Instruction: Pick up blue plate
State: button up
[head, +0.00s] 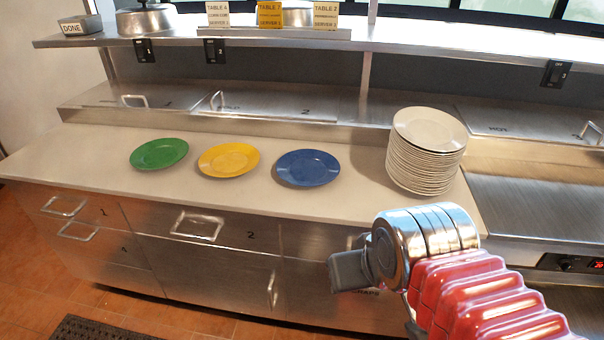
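The blue plate (308,168) lies flat on the pale counter (100,163), the rightmost of three coloured plates in a row. Nothing covers it. My gripper (340,271) is in front of the counter, over the drawer fronts, below and to the right of the blue plate in the picture. It is apart from the plate and touches nothing that I can see. Its dark end faces left, and I cannot make out a gap between its fingers.
A yellow plate (228,160) and a green plate (159,153) lie left of the blue one. A tall stack of white plates (428,155) stands to its right. A steel shelf (300,38) with order cards overhangs the back. Drawers (215,235) line the front.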

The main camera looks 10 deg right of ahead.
aim_at(307, 167)
jog(key=u, duration=0.35)
jog(key=k, duration=0.5)
jog(key=u, duration=1)
jog(key=k, duration=0.85)
jog(key=u, duration=0.3)
jog(key=i, duration=1.1)
jog(key=z, duration=0.9)
jog(key=i, duration=1.3)
jog(key=z, duration=0.25)
